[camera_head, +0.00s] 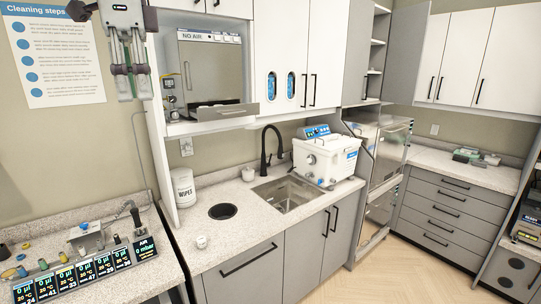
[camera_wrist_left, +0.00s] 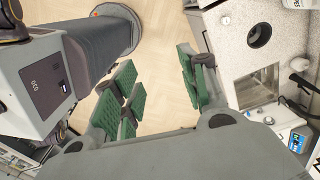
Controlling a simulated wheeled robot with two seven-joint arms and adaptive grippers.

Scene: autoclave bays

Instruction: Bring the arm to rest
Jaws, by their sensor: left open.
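My left gripper (camera_head: 131,85) hangs at the upper left of the head view, raised, with its fingers pointing down. It is open and empty, in front of the wall near the Cleaning steps poster. In the left wrist view its green-padded fingers (camera_wrist_left: 152,85) stand apart, with only the beige floor between them. My right gripper is in neither view.
Left counter holds several displays (camera_head: 75,275). The main counter has a wipes tub (camera_head: 184,187), a round hole (camera_head: 222,211), a sink (camera_head: 288,193) and a white bath unit (camera_head: 326,158). A NO AIR autoclave (camera_head: 212,70) sits above. Floor (camera_head: 385,270) is clear.

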